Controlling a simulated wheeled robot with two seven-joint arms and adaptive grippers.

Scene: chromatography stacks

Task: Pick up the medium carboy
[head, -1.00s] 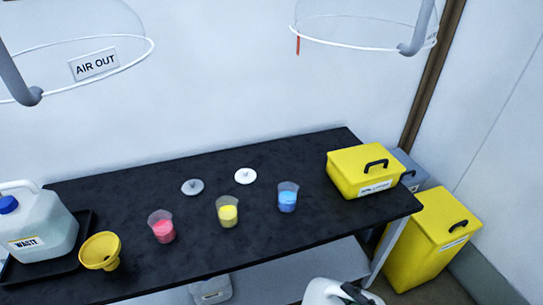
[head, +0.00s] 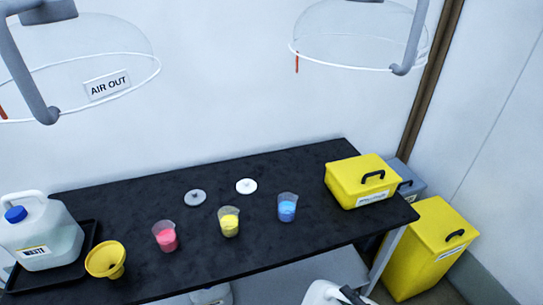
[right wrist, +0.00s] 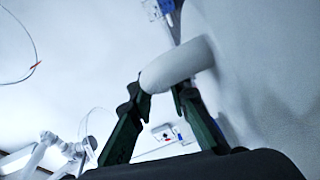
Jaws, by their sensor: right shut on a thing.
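In the right wrist view, my right gripper (right wrist: 157,88) has its two dark fingers on either side of a pale, rounded handle, which I take to be that of the medium carboy (right wrist: 182,63). The gripper is shut on it. The handle joins a large pale surface at the right; the rest of the carboy is hard to make out there. In the head view, only a dark part of my right gripper (head: 352,295) shows at the bottom edge, beside a white shape cut off by the frame. My left gripper is not in view.
A waste carboy (head: 45,235) with a blue cap stands on a black tray (head: 92,240). The black bench (head: 140,205) also bears a yellow funnel (head: 105,260), three coloured beakers and a yellow box (head: 350,185). Another pale container (head: 212,296) is partly visible below the bench.

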